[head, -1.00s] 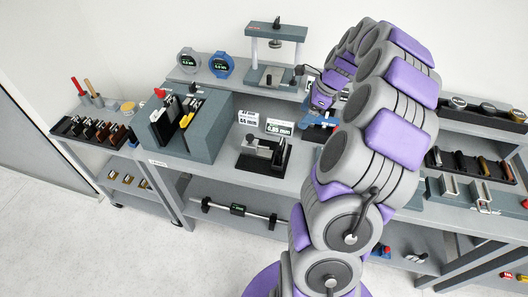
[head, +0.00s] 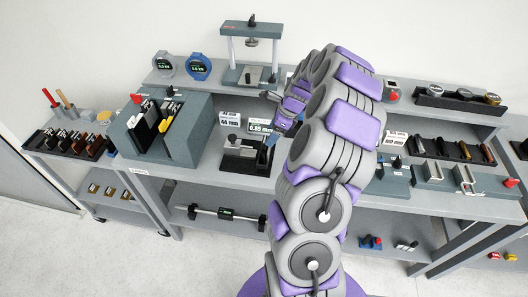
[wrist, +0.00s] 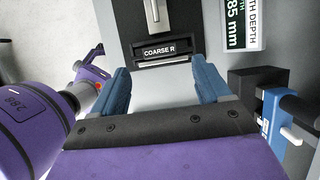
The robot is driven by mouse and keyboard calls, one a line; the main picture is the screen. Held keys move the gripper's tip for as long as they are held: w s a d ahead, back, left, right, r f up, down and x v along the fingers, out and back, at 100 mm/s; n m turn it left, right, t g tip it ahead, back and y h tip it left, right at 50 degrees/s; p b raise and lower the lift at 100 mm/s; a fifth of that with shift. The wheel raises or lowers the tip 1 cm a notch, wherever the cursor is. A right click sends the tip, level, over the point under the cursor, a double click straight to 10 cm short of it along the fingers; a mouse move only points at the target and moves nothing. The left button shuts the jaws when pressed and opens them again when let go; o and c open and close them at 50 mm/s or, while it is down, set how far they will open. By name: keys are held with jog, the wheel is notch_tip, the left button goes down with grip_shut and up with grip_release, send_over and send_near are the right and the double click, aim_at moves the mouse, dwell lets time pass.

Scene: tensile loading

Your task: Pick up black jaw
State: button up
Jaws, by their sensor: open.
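In the wrist view, my gripper (wrist: 161,72) is open, with its two blue fingers apart and nothing between them. Just beyond the fingertips is a black block (wrist: 187,20) with a silver bar on it and a front label reading "COARSE R". The gripper does not touch it. In the head view, a black stand with a grey block (head: 246,154) sits on the bench, left of and below my wrist; I cannot tell for sure that it is the same piece. Other black jaws (head: 141,106) stand in the grey-blue holder at the left. My fingers are mostly hidden in the head view.
A depth sign (wrist: 234,22) stands to the right of the block, and a black and blue fixture (wrist: 262,100) is close by the right finger. The lower shelf holds a bar with a display (head: 226,214).

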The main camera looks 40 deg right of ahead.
aim_at(266, 139)
jog(key=x, duration=0.1)
jog(key=b+x, duration=0.1)
jog(key=x, duration=0.3)
jog(key=shift+w+a+b, duration=0.1)
jog(key=shift+w+b, duration=0.25)
jog(key=shift+r, duration=0.1)
grip_shut()
dwell(0.3)
